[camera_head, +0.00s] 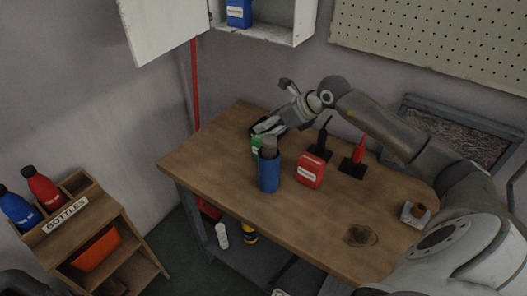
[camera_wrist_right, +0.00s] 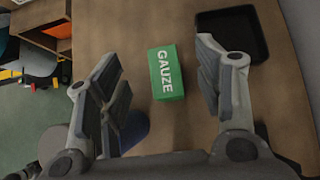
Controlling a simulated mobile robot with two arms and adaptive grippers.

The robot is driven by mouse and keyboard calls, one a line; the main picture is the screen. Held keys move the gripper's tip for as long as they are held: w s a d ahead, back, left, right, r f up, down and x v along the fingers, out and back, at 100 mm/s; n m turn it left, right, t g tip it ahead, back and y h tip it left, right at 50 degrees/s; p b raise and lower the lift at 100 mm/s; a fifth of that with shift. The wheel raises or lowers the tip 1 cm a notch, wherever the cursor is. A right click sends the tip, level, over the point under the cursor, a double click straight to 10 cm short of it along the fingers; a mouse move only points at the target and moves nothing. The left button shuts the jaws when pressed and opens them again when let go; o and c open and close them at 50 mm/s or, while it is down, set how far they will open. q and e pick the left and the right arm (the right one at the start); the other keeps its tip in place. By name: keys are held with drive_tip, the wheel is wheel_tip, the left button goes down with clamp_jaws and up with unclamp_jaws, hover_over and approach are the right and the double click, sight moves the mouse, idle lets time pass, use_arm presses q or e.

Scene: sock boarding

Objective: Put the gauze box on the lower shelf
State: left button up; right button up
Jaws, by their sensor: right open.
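The green gauze box (camera_head: 257,146) stands on the wooden table near its left edge, partly hidden behind a blue cup. In the right wrist view the gauze box (camera_wrist_right: 166,73) shows its "GAUZE" label and lies between the spread fingers, with a gap on both sides. My right gripper (camera_head: 268,127) reaches over the table from the right, beside the box. It is open and empty; its fingers also show in the wrist view (camera_wrist_right: 158,70). A grey lower shelf (camera_head: 262,260) lies under the table.
The blue cup (camera_head: 269,172) with something grey in it and a red box (camera_head: 310,170) stand close by. A black tray (camera_wrist_right: 235,32) lies near the gauze box. A white bottle (camera_head: 222,235) stands on the lower shelf. A bottle rack (camera_head: 85,228) stands left.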

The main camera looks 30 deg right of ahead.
sight(257, 145)
drive_tip(key=f, duration=0.5)
drive_tip(key=shift+w+a+f+p, duration=0.1)
drive_tip(key=shift+w+f+p, duration=0.3)
drive_tip(key=shift+p+x, duration=0.35)
drive_tip(key=shift+x, duration=2.95)
drive_tip(key=shift+s, duration=0.1)
drive_tip(key=shift+c, duration=0.4)
